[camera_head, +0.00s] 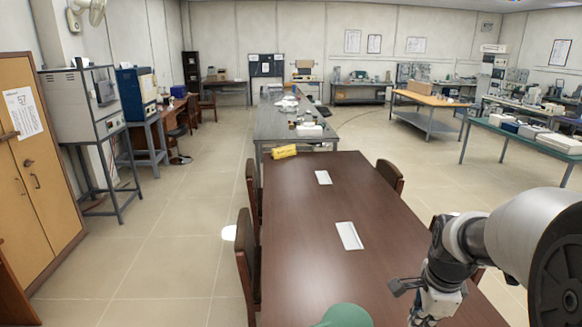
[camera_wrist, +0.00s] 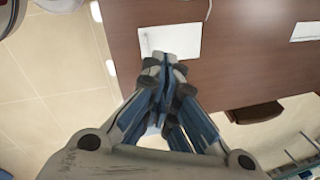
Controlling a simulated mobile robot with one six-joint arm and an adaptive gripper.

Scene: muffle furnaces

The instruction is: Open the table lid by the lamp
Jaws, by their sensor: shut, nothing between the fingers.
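The long brown table (camera_head: 325,275) fills the lower middle of the head view. Two pale rectangular lids lie flat in its top, a nearer lid (camera_head: 349,236) and a farther lid (camera_head: 323,177). Both look closed. A green rounded shape, perhaps the lamp's shade (camera_head: 345,315), shows at the bottom edge, closest to the nearer lid. My gripper (camera_wrist: 164,62) is shut and empty. In the wrist view its fingertips overlap the lower edge of one pale lid (camera_wrist: 172,38); I cannot tell their height above it. Another lid (camera_wrist: 306,31) lies to the right.
Dark chairs (camera_head: 247,265) line the table's left side, and another chair (camera_head: 390,177) stands at its right. A yellow object (camera_head: 284,151) lies near the table's far end, by a long grey bench (camera_head: 285,120). Furnaces (camera_head: 90,103) on stands and a wooden cabinet (camera_head: 40,175) stand left.

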